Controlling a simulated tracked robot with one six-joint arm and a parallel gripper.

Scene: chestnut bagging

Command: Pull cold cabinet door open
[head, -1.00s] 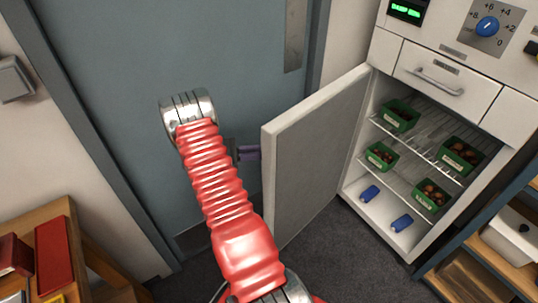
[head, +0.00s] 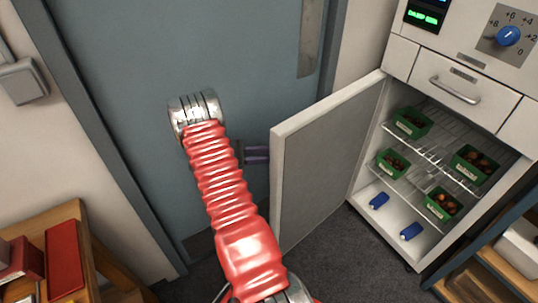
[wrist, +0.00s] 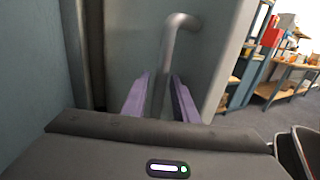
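The cold cabinet door (head: 318,165) is a pale grey panel standing wide open. Its outer face is turned from the head camera. The cold cabinet (head: 415,262) is open, its shelves in plain view. In the wrist view the grey bar handle (wrist: 172,55) stands out from the door and bends near its top. In the head view my gripper (head: 257,155) shows as a purple patch at the door's free edge; the handle is hidden there.
Green boxes of chestnuts (head: 411,122) stand on the cabinet's wire shelves, with blue items (head: 379,201) on its floor. A blue-grey room door (head: 110,60) is behind my arm. A wooden shelf (head: 50,225) is at lower left, another rack at lower right. Dark floor lies between.

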